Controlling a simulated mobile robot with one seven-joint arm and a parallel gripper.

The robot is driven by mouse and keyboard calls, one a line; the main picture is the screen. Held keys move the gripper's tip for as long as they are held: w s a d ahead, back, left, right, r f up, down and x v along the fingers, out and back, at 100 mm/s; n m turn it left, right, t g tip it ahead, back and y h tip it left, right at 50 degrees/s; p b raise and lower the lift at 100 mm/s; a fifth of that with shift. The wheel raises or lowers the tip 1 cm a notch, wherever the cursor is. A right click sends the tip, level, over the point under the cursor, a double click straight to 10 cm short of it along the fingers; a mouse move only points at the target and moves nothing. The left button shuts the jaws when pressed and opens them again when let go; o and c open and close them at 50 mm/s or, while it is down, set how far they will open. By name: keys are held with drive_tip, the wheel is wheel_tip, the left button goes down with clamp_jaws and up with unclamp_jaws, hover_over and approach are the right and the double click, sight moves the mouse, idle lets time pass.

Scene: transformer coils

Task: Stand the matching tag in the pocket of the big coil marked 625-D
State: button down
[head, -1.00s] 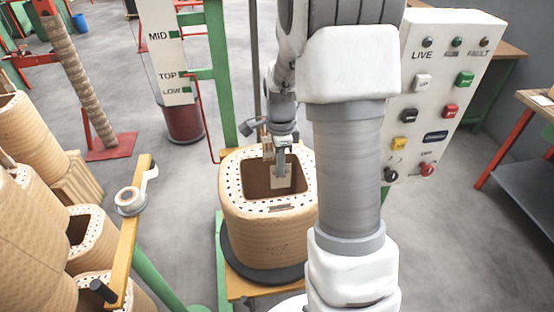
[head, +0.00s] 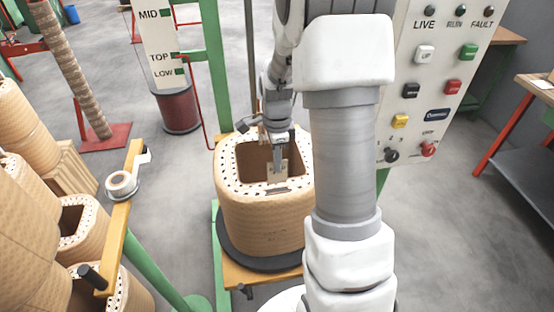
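The big coil (head: 258,222) is a tan, rounded-square wound block with a dark central opening and a white, black-dotted top rim. It stands upright in the middle of the head view. A small dark slot, which looks like the pocket (head: 276,190), shows on the near part of the rim. My gripper (head: 278,162) points down over the opening. It appears shut on a small pale tag (head: 277,174), held upright just behind the near rim. The tag's print and the coil's marking are too small to read. I cannot tell the tag's exact height above the rim.
The coil rests on a dark round plate (head: 230,248) on a yellow beam. A white control panel (head: 436,85) stands at right. More tan coils (head: 30,240), a yellow rail (head: 120,220) and a tape roll (head: 122,184) are at left. A green post (head: 218,75) stands behind.

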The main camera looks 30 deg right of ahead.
sight(277, 178)
drive_tip(key=shift+f+b, duration=2.1)
drive_tip(key=shift+f, duration=1.15)
drive_tip(key=c, duration=1)
unclamp_jaws()
wheel_tip(277, 178, up, 18)
drive_tip(key=p, duration=0.2)
drive_tip(key=shift+f+p, duration=0.25)
drive_tip(key=shift+p, duration=0.15)
